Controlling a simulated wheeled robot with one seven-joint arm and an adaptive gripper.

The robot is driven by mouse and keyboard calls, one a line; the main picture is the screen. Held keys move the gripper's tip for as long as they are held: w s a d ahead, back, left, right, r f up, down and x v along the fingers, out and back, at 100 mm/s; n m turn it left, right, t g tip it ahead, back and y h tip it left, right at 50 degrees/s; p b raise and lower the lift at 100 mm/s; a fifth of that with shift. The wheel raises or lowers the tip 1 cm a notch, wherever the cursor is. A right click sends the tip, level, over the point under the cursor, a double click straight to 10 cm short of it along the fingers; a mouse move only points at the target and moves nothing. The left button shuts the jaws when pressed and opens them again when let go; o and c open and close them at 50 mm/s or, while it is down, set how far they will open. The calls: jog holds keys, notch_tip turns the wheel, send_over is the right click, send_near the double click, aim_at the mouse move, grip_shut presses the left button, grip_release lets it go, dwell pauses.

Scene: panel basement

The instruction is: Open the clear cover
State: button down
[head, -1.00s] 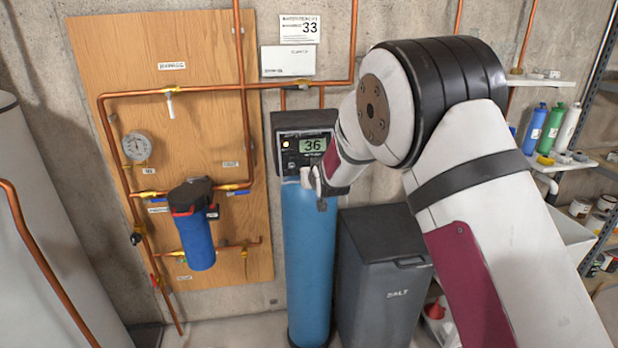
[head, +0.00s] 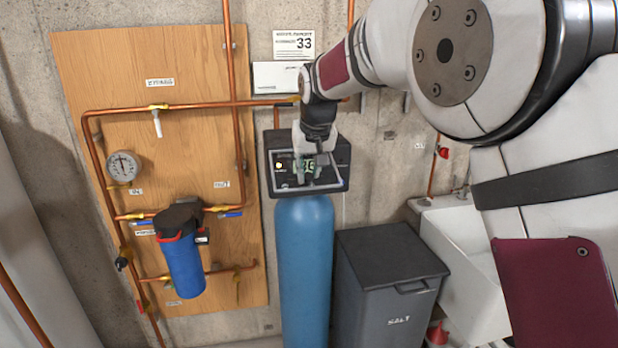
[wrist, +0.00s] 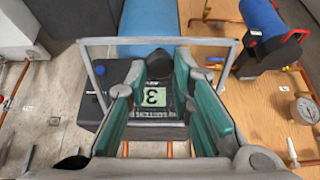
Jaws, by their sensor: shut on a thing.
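The clear cover (head: 322,187) is a see-through panel with a thin grey rim on the front of the black control head (head: 338,152) of the blue tank. It appears swung outward, with its lower edge standing off the display. My gripper (head: 308,178) is at the cover's lower front, its fingers in front of the lit display. In the wrist view the grey rim (wrist: 205,41) spans beyond the teal finger pads of my gripper (wrist: 162,62). A round black part and the display (wrist: 154,97) show between them. The exact contact is hidden.
The blue tank (head: 305,265) stands under the control head. A dark salt bin (head: 385,290) and white sink (head: 455,255) are at its right. A wooden board (head: 185,75) with copper pipes, a gauge (head: 123,166) and blue filter (head: 184,265) is at its left.

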jog(key=c, duration=2.4)
grip_release()
jog(key=r, duration=0.1)
jog(key=w+r, duration=0.1)
jog(key=r, duration=0.1)
jog(key=r+b, duration=0.1)
jog(key=shift+w+a+r, duration=0.15)
jog(key=shift+w+a, duration=0.05)
jog(key=shift+a, duration=0.05)
jog(key=c, duration=1.4)
grip_release()
jog(key=shift+d, duration=0.15)
jog(key=shift+s, duration=0.1)
jog(key=v, duration=1.1)
jog(key=shift+s+r, duration=0.25)
jog(key=shift+s, duration=0.1)
